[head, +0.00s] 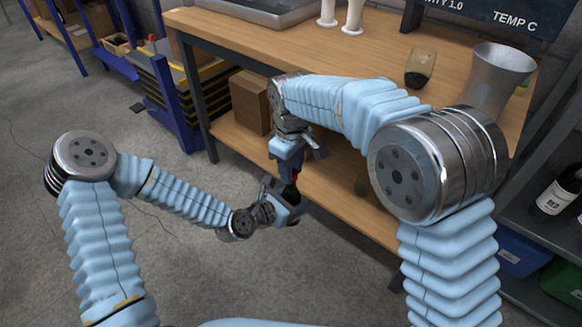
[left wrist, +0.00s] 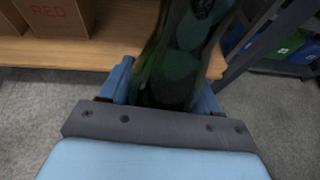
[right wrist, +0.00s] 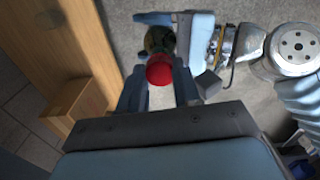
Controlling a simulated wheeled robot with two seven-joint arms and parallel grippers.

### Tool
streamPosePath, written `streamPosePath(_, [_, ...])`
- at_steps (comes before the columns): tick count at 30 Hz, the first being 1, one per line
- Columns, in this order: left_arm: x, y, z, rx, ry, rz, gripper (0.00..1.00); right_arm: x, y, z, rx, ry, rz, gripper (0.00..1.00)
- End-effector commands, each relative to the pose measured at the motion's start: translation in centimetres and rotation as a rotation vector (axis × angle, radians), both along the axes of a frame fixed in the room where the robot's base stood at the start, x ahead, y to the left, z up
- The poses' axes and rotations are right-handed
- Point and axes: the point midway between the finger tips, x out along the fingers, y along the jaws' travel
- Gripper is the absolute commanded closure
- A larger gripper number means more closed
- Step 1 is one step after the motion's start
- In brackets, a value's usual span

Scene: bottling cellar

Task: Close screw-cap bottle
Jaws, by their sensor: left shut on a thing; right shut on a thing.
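A dark green glass bottle (left wrist: 175,65) stands between the blue fingers of my left gripper (left wrist: 165,90), which is shut on it. In the head view my left gripper (head: 287,207) is low, in front of the bench's edge. A red screw cap (right wrist: 159,69) is between the fingertips of my right gripper (right wrist: 158,88), which is shut on it. In the head view my right gripper (head: 292,160) is just above the left one, and the cap shows as a small red spot. The cap lines up over the bottle; whether it touches or is threaded on the neck is hidden.
The wooden bench (head: 250,50) has a lower shelf with a cardboard box (head: 250,101). A glass of dark liquid (head: 420,68) and a metal funnel-like vessel (head: 497,78) stand on the bench. A labelled bottle (head: 560,192) is on a rack at right.

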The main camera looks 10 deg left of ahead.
Motion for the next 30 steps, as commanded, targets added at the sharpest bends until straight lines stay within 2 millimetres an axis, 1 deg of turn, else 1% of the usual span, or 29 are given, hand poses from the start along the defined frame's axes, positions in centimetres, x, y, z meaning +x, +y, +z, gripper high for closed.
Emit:
streamPosePath(1, [0.0,-0.04,0.06,0.0,-0.001,-0.001,1.0,0.0,0.04,0.0,0.0,0.0,-0.138,1.0])
streamPosePath(3, [0.0,-0.04,0.06,0.0,-0.001,-0.001,1.0,0.0,0.05,0.0,-0.001,0.0,-0.348,1.0])
streamPosePath(6, [0.0,-0.04,0.06,0.0,-0.001,-0.001,1.0,-0.01,0.08,-0.01,0.001,0.001,-0.624,1.0])
streamPosePath(9, [-0.01,-0.05,0.06,0.0,-0.001,-0.001,1.0,0.02,0.02,-0.04,-0.001,0.001,-0.834,1.0])
streamPosePath(10, [-0.01,-0.05,0.06,0.0,-0.001,-0.001,1.0,0.01,0.04,-0.04,0.0,0.0,-0.879,1.0])
streamPosePath(14, [-0.01,-0.05,0.06,0.0,-0.001,-0.001,1.0,0.02,0.03,-0.04,0.0,0.001,-0.865,1.0])
streamPosePath(15, [-0.01,-0.05,0.06,0.0,-0.001,-0.001,1.0,0.02,0.03,-0.04,0.0,0.001,-0.864,0.65])
streamPosePath(20, [-0.01,-0.05,0.06,0.0,-0.001,-0.001,1.0,0.02,0.02,-0.04,0.0,0.001,-0.863,0.4])
streamPosePath(21, [-0.01,-0.05,0.06,0.0,-0.001,-0.001,1.0,0.02,0.02,-0.04,0.0,0.001,-0.863,0.38])
streamPosePath(30, [0.01,-0.03,0.06,0.0,-0.001,0.0,1.0,0.04,0.02,0.19,0.0,0.001,-0.862,0.38])
